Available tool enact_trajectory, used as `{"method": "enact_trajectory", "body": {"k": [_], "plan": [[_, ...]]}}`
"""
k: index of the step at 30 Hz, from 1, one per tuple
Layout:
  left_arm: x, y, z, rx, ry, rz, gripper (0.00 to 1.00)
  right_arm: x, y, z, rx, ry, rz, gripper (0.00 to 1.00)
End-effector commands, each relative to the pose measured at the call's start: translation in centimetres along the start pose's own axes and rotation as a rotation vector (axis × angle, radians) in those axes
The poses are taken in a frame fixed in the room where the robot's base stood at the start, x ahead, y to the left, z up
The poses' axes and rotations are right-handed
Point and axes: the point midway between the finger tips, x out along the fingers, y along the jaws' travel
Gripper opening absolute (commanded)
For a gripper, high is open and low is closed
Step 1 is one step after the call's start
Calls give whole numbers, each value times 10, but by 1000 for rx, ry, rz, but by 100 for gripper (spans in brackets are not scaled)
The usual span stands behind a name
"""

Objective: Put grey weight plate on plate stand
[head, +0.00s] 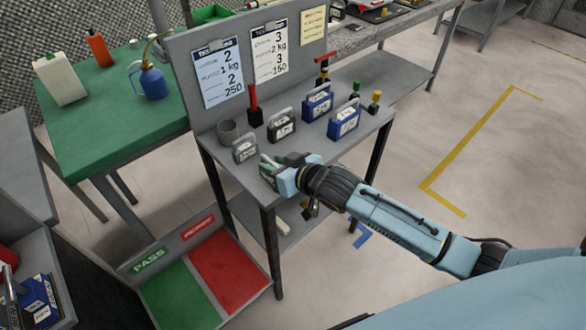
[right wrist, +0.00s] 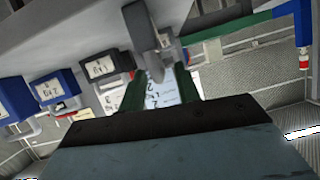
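A small grey block with a handle and a white label (head: 244,150) stands upright near the left front of the grey bench; it is the only grey weight-like thing I make out. It shows upside down in the right wrist view (right wrist: 140,25), its handle toward the space between my fingers. My right gripper (head: 268,166) is just in front and right of the block, at the bench's front edge. Its green fingers (right wrist: 160,88) are apart, with no clear contact on the block. I cannot clearly identify a plate stand. My left gripper is out of view.
The grey bench (head: 385,78) also holds a grey cylinder (head: 228,130), a black block (head: 282,125), blue blocks (head: 344,122) and several colored posts (head: 253,105). A backboard with sheets (head: 222,75) rises behind. A green table (head: 110,120) stands left; open floor lies right.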

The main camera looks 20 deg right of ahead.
Motion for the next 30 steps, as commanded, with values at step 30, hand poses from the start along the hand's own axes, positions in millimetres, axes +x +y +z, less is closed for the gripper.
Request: {"method": "enact_trajectory", "body": {"k": [30], "plan": [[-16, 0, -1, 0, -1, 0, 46, -102, 7, 10, 1, -16, 17, 33]]}}
